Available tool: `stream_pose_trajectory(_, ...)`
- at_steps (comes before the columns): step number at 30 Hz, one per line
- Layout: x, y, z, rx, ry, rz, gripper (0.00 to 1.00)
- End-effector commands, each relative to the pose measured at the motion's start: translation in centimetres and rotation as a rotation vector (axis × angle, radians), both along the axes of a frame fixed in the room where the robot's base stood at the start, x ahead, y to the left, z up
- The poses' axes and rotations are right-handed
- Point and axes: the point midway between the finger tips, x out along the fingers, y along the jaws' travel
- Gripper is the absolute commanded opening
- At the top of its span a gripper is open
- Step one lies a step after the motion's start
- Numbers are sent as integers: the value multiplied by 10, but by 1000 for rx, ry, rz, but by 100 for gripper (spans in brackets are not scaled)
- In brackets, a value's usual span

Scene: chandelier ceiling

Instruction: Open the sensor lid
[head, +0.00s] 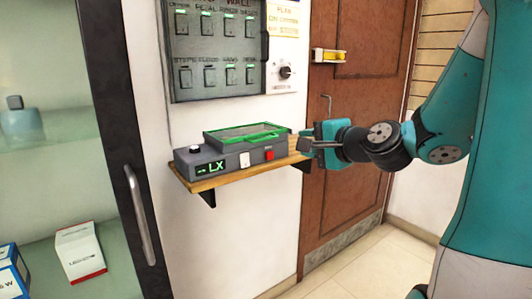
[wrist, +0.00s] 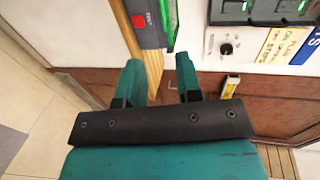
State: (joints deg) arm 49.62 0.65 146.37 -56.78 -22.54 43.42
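The sensor (head: 230,160) is a dark grey box with a green "-- LX" display on its front. Its lid (head: 240,133) has a green rim and a green handle bar (head: 262,138) along the front edge. The lid lies flat on top, looking shut. My gripper (head: 306,145) is just right of the sensor, near the shelf's right end, apart from the lid. In the wrist view, its two teal fingers (wrist: 159,78) are spread with nothing held between them. The sensor's end with a red button (wrist: 138,21) shows above them; most of the lid is out of that view.
The sensor stands on a narrow wooden shelf (head: 196,184) on the white wall. A switch panel (head: 216,50) and a knob plate (head: 283,72) hang above it. A brown door (head: 352,130) is behind my arm. A glass cabinet (head: 60,140) stands at left. Floor below is clear.

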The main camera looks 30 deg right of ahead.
Motion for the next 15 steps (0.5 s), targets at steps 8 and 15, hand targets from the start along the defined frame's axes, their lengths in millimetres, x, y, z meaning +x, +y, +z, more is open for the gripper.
stream_pose_trajectory(8, 31, -2, -1, 14, -6, -10, 32)
stream_pose_trajectory(15, 45, -2, 1, 16, -13, 3, 32)
